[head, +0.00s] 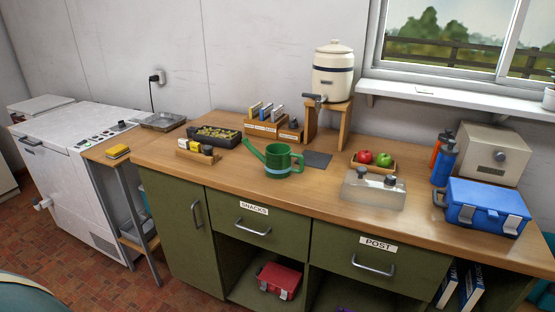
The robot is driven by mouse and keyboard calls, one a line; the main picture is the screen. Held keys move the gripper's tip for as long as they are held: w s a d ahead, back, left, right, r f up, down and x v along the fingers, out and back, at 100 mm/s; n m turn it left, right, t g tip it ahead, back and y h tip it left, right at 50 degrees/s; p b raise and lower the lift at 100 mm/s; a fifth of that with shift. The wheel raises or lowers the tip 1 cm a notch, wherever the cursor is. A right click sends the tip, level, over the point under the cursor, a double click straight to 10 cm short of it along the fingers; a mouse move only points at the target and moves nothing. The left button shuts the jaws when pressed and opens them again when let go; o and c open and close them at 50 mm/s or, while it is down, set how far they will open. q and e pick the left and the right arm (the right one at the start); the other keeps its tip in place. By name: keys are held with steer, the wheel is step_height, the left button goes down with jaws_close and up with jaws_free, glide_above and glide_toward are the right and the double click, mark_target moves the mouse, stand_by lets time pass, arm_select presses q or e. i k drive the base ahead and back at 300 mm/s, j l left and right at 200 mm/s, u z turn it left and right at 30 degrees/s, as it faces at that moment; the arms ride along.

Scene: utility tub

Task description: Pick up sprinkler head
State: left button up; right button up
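I cannot pick out a sprinkler head for certain in the head view. A green watering can (278,162) stands on the wooden counter, its spout pointing up and to the left. A translucent caddy (373,196) with dark-topped items stands on the counter's front right; the items are too small to identify. Neither of my grippers is in view.
The wooden counter (230,178) also holds a black tray (214,137), a card rack (262,128), a dispenser on a stand (332,72), a fruit tray (372,169), bottles (444,162) and a blue toolbox (486,207). A red case (279,280) sits below.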

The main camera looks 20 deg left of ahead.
mark_target(207, 149)
steer(key=u, duration=1.3)
steer(key=i+j, duration=0.2)
steer(key=i+j+z, duration=0.3)
steer(key=j, duration=0.35)
steer(key=i+j+z, duration=0.15)
steer(key=j, duration=0.25)
